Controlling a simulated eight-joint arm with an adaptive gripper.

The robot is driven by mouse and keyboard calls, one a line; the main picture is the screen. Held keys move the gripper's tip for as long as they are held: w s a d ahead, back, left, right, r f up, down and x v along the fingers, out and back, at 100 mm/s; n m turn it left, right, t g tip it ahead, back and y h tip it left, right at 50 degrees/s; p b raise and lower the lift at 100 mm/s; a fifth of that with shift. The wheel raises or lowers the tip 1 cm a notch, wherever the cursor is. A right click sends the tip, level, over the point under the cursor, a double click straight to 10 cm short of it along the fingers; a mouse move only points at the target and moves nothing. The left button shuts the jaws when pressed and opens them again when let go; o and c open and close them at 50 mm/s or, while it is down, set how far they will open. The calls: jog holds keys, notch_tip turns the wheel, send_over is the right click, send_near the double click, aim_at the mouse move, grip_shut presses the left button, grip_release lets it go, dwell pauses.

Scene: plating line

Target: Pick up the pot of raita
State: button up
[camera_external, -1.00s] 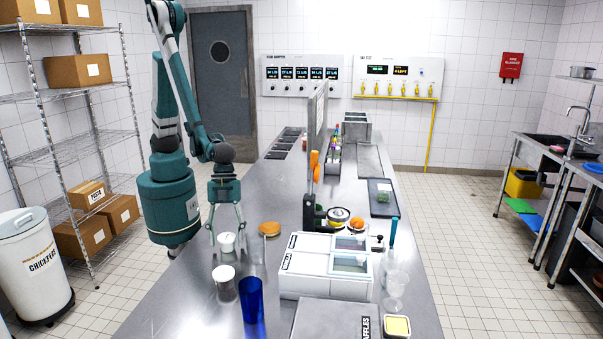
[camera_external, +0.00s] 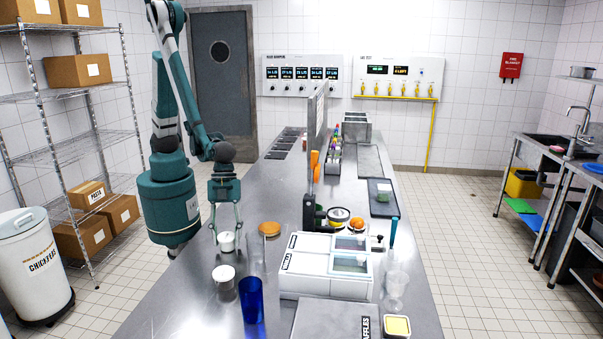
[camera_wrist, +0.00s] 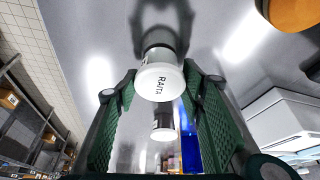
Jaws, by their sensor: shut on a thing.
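The pot of raita (camera_external: 226,241) is a small white-lidded pot near the left edge of the steel counter (camera_external: 185,290).
Another white-topped pot (camera_external: 223,274) and a blue tumbler (camera_external: 251,300) stand nearer the camera. A white two-lidded unit (camera_external: 325,265) occupies the counter's middle.

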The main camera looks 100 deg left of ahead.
aim_at(226, 236)
jog(key=shift+r+p, duration=0.4)
jog(key=shift+r, duration=4.45)
